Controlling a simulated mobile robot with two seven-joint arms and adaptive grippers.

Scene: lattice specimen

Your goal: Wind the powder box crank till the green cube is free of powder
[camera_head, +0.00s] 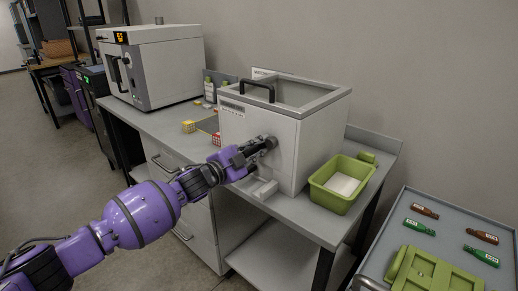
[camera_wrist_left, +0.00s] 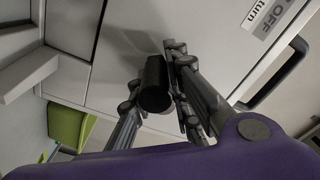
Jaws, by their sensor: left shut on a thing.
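The powder box (camera_head: 312,150) is a pale grey box with an open-topped rim and a black handle on top, standing on the bench. My left gripper (camera_head: 264,144) is at its front face. In the left wrist view, the dark round crank handle (camera_wrist_left: 155,84) lies between the fingers of my left gripper (camera_wrist_left: 158,92), which is shut on it. The rest of the crank is hidden by the gripper. The green cube is not visible, and the inside floor of the box cannot be seen. My right gripper is not in view.
A green bin (camera_head: 341,196) with white content stands right of the box. A white oven-like machine (camera_head: 158,68) stands at the bench's far left. Small yellow (camera_head: 188,126) and red blocks lie between them. A grey cart (camera_head: 450,216) with bottles and a green crate is at right.

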